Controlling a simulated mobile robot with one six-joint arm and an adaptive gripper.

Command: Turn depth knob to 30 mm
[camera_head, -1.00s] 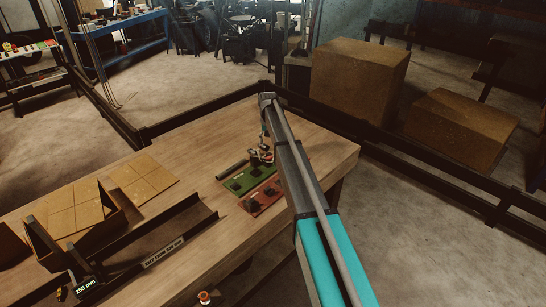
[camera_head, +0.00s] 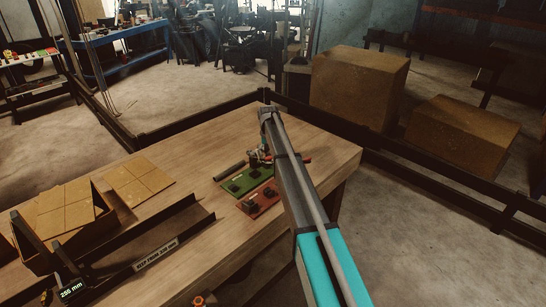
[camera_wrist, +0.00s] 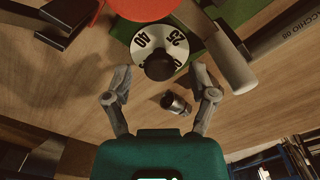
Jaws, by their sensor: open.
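The depth knob is a round black knob (camera_wrist: 158,66) on a white dial (camera_wrist: 146,38) in the wrist view. The numbers 40 and 25 show on the dial; the pointer setting cannot be read. My gripper (camera_wrist: 160,100) is open and empty, its two fingers apart on either side just below the knob, not visibly touching it. A small metal fitting (camera_wrist: 177,103) lies on the wooden surface between the fingers. An orange-red round part (camera_wrist: 130,8) and a green part (camera_wrist: 196,45) adjoin the dial. In the head view my arm hides much of the crimper.
The wooden bench (camera_head: 215,235) holds a green tray (camera_head: 250,178), a red tray (camera_head: 262,200), a long dark channel (camera_head: 150,240) and a cardboard-filled bin (camera_head: 65,205). A small display (camera_head: 72,290) reads about 250 mm. Large boxes (camera_head: 360,80) stand beyond the dark rail.

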